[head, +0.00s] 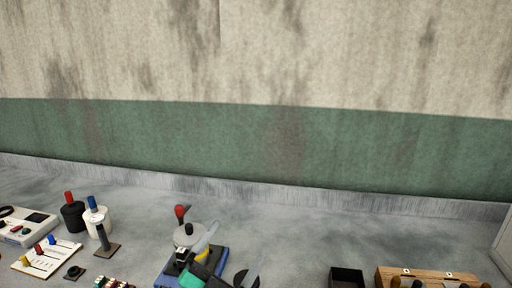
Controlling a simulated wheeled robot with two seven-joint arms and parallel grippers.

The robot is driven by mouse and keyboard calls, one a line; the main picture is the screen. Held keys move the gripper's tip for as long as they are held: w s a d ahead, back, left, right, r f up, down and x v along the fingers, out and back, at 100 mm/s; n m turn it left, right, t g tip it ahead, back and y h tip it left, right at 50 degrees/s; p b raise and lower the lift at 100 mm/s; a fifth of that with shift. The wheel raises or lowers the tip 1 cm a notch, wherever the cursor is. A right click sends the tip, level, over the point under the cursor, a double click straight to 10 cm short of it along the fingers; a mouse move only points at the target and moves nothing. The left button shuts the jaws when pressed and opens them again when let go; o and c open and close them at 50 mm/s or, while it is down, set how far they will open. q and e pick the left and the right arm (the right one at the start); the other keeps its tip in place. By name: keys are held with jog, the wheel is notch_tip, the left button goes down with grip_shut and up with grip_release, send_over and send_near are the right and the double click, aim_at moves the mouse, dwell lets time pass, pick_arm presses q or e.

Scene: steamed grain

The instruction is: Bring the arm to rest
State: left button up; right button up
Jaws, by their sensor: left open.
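My left gripper (236,245) shows at the bottom centre, with two pale fingers spread apart and nothing visible between them. Its dark and green body is cut by the lower edge. It appears in front of a blue-based device (172,272) with a round grey lid (187,231) and a red-topped lever (181,212). I cannot tell whether the gripper touches this device. My right gripper is not in view.
At left stand a black bottle (73,216) with a red top, a white bottle (97,226) with a blue top, a slider panel (45,258) and a white console (25,228). At right are a black box (346,278) and a wooden block (425,276). The grey counter (310,225) between is clear, with a wall behind.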

pick_arm(q)
jog(key=s+a+f+n+g+y, duration=0.3)
jog(key=a+f+n+g+y, duration=0.1)
jog(key=a+f+n+y, duration=1.2)
jog(key=s+a+f+m+g+h, duration=0.1)
jog(key=s+a+f+g, duration=0.1)
jog(key=s+f+g, duration=1.35)
jog(key=s+f+t, duration=0.1)
jog(key=s+f, duration=0.2)
jog(key=f, duration=1.4)
jog(key=s+f+t, duration=0.2)
jog(key=s+f, duration=0.2)
jog(key=f, duration=1.3)
jog(key=s+a+f, duration=0.2)
jog(key=s+f, duration=0.6)
jog(key=s, duration=0.1)
jog(key=s+a+f+g, duration=0.1)
jog(key=s+f, duration=0.8)
jog(key=shift+a+f+m, duration=0.25)
jog(key=shift+a+m, duration=0.1)
jog(key=shift+m, duration=0.05)
